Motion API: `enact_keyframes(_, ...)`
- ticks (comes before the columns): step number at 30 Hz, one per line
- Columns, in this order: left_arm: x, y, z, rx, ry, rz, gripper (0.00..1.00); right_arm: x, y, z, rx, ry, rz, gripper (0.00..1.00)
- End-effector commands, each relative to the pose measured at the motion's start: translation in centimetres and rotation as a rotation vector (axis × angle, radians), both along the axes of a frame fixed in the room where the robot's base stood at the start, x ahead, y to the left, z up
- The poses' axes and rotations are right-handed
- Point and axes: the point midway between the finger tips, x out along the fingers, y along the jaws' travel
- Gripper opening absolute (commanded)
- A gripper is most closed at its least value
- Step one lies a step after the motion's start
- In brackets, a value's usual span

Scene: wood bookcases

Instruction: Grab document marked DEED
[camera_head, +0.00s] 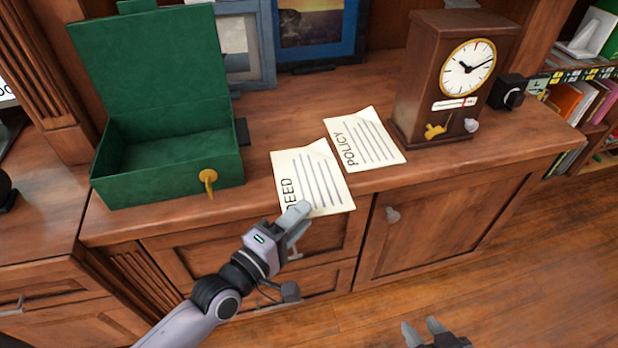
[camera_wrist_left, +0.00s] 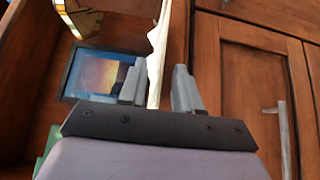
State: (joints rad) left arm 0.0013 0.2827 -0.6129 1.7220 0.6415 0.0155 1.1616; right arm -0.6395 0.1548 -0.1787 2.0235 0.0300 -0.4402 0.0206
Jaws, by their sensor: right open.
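The document marked DEED (camera_head: 318,178) lies on the wooden cabinet top, its near edge at the counter's front edge. Part of its first letter is hidden by my left gripper. My left gripper (camera_head: 297,219) is at the document's near edge. In the left wrist view the document (camera_wrist_left: 158,50) shows edge-on as a thin cream sheet between the two spread fingers of the left gripper (camera_wrist_left: 160,88), with a gap on the right side. A second sheet marked POLICY (camera_head: 365,140) lies just behind and right of it. My right gripper (camera_head: 425,332) is open and empty, low at the bottom edge.
An open green box (camera_head: 170,160) with a gold key stands left of the papers. A wooden clock (camera_head: 445,85) stands at the right. Framed pictures (camera_head: 318,30) stand at the back. Cabinet doors with handles (camera_head: 393,214) are below the counter edge. Wood floor is clear at lower right.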

Motion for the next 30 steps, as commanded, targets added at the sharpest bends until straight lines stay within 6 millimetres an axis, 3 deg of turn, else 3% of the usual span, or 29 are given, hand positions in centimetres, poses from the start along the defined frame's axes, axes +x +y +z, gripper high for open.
enact_keyframes(6, 2.1, -1.4, 0.0, 0.0, 0.0, 0.0, 0.33, 0.1, 0.0, 0.0, 0.003, -0.001, 0.0, 0.43)
enact_keyframes(14, 2.3, -1.5, 0.0, 0.002, 0.001, 0.0, 0.33, 0.1, 0.1, 0.1, 0.005, -0.002, -0.002, 0.43)
enact_keyframes(18, 2.3, -1.5, 0.0, 0.002, 0.001, 0.0, 0.0, 0.1, 0.2, 0.1, 0.009, -0.002, -0.004, 0.43)
enact_keyframes(30, 2.3, -1.5, 0.0, 0.001, 0.0, 0.0, 0.0, 0.1, 0.3, 0.0, 0.011, 0.001, -0.006, 0.43)
